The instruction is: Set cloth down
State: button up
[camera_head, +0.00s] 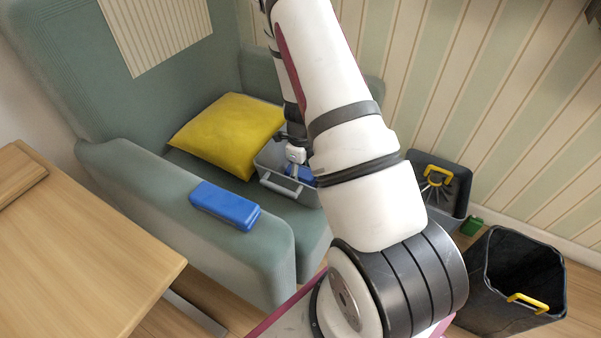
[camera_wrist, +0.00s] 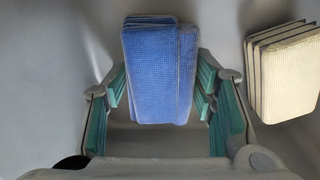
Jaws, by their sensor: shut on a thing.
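A blue folded cloth (camera_wrist: 155,65) with a waffle-like weave and grey edges lies between the fingertips of my gripper (camera_wrist: 163,78) in the wrist view. The teal-padded fingers are shut on it from both sides. In the head view, my gripper (camera_head: 296,155) reaches down into a grey basket (camera_head: 272,186) on the armchair seat. Blue (camera_head: 304,173) shows inside the basket beside it. My arm hides the basket's right part. I cannot tell whether the cloth touches the basket floor.
A cream folded stack (camera_wrist: 286,70) lies to the right in the wrist view. A yellow cushion (camera_head: 228,132) is behind the basket. A blue case (camera_head: 225,205) rests on the armrest. A grey bin (camera_head: 450,180) and a black bin (camera_head: 515,270) stand at right; a wooden table (camera_head: 70,250) is at left.

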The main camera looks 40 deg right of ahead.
jog(key=shift+f, duration=0.1)
jog(key=shift+f, duration=0.15)
jog(key=o, duration=1.1)
